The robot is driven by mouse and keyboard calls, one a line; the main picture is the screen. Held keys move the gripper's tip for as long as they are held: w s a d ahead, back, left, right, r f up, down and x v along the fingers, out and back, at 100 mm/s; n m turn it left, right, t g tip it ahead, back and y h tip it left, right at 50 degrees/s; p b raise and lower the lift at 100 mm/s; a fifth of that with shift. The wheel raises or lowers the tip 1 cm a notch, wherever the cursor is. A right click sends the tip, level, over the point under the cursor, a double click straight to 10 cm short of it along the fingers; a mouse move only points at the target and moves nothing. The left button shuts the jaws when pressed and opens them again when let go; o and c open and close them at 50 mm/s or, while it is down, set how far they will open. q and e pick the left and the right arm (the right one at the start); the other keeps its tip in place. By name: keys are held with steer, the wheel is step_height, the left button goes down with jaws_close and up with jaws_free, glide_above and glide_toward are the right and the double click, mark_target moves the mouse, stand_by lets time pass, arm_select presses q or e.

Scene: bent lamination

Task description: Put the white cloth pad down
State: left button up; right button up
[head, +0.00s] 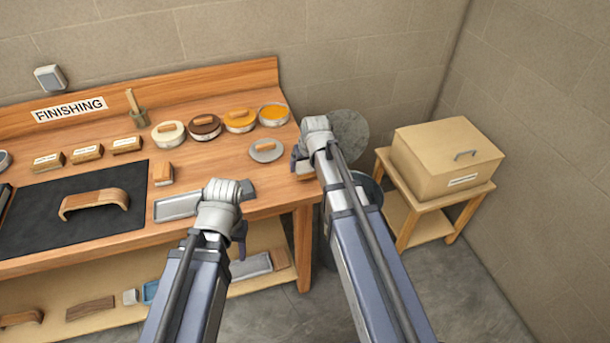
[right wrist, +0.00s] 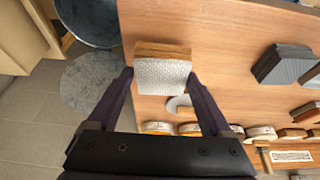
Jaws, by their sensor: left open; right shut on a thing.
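The white cloth pad (right wrist: 163,75) has a wooden back and a white woven face. My right gripper (right wrist: 160,80) is shut on it, with a finger at each side, and it appears over the bench's right end in the right wrist view. I cannot tell whether the pad touches the bench top. In the head view my right gripper (head: 305,160) is at the bench's right edge and mostly hides the pad. My left gripper (head: 246,205) is open and empty near the bench's front edge, by a grey metal tray (head: 177,206).
A cardboard box (head: 445,155) on a small stand and a round metal bin lid (head: 349,134) are to the right.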

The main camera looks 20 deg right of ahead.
mark_target(306, 169)
steer(key=shift+f+b, duration=1.6)
steer(key=shift+f, duration=0.15)
steer(key=shift+f, duration=0.1)
steer(key=shift+f, duration=0.15)
steer(key=o, duration=1)
steer(key=shift+r, duration=0.2)
